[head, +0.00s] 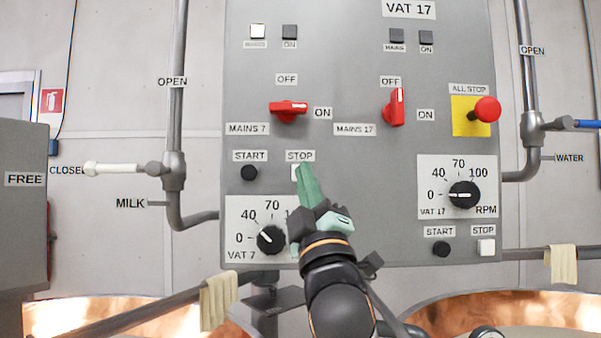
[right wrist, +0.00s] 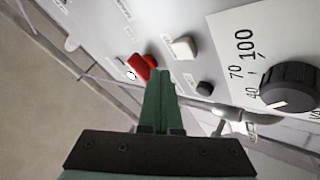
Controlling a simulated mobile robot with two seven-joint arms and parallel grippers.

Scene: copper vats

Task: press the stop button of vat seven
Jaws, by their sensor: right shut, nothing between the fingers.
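The white stop button (head: 296,173) of vat seven sits under its STOP label on the grey control panel (head: 345,215). My right gripper's green fingers partly cover it in the head view. The button shows whole in the right wrist view (right wrist: 183,47), just beyond and to the right of the fingertips. My right gripper (head: 303,169) is shut and empty, its tips pointing at the panel beside the button. I cannot tell whether they touch it. It also shows in the right wrist view (right wrist: 161,74). My left gripper is not in view.
Left of the stop button is the black start button (head: 249,173). Above is the red MAINS 7 switch (head: 289,110), turned towards ON. Below is the VAT 7 dial (head: 271,240). The red all-stop button (head: 487,109) and vat 17 stop button (head: 486,247) are farther right.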

